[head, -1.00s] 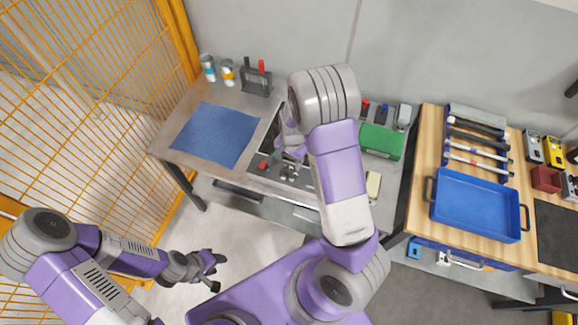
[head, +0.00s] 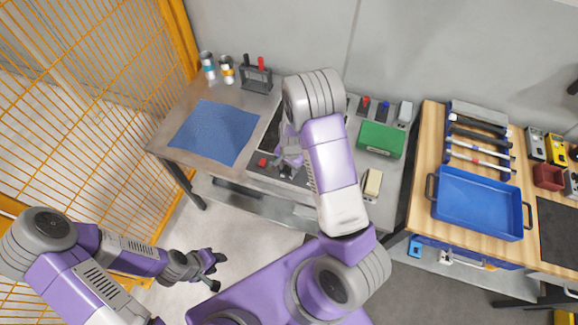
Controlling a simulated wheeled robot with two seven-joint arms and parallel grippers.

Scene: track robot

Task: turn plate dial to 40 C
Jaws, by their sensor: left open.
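The hot plate (head: 267,137) is a dark-topped unit on the steel bench, with a grey front panel (head: 256,173). A small red control (head: 262,162) shows at the panel's left. My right forearm crosses in front of the unit and covers its right side. My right gripper (head: 288,160) points down at the front panel, close to the knob area. Its fingertips and any dial markings are too small and covered to read, so contact and jaw opening cannot be told. My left gripper (head: 214,270) is open and empty, low over the floor in front of the bench.
A blue mat (head: 213,133) lies left on the bench, with two cans (head: 208,68) and a small rack (head: 256,78) behind it. A green box (head: 380,140) and a cream block (head: 373,183) are to the right. A wooden table holds a blue tray (head: 477,203).

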